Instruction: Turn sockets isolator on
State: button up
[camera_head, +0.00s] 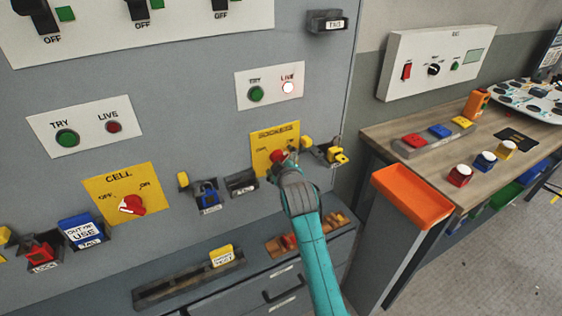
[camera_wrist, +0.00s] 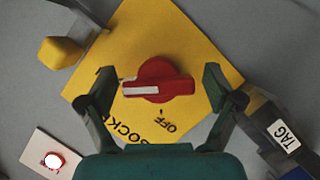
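The sockets isolator is a yellow plate (camera_head: 263,140) on the grey cabinet front, with a red rotary knob (camera_wrist: 158,81). In the wrist view the knob's bar lies roughly level, with a white stripe on its left half. The word OFF (camera_wrist: 165,125) is printed just below it; the ON mark is not visible there. My gripper (camera_wrist: 158,88) is open, with one finger beyond each end of the knob and small gaps showing. In the head view my gripper (camera_head: 284,165) covers part of the plate and knob.
Above the plate is a panel with a green TRY button (camera_head: 256,94) and a lit LIVE lamp (camera_head: 288,87). A yellow CELL isolator (camera_head: 120,190) is at left. A blue padlock (camera_head: 208,194) and yellow block (camera_head: 337,155) flank the sockets plate. An orange tray (camera_head: 412,196) is at right.

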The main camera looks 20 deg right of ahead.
jog(key=shift+r, duration=0.1)
jog(key=v, duration=1.2)
jog(key=shift+a, duration=0.1)
jog(key=s+f+m+y, duration=0.1)
jog(key=s+f+m, duration=0.1)
jog(key=s+f, duration=0.75)
jog(key=s+f+m, duration=0.1)
jog(key=s+f, duration=0.6)
jog(key=s, duration=0.6)
jog(key=s+r+m, duration=0.1)
jog(key=s+m, duration=0.1)
jog(key=s, duration=1.2)
jog(key=s+r+m, duration=0.2)
jog(key=s+m, duration=0.1)
jog(key=s, duration=1.1)
jog(key=shift+r, duration=0.3)
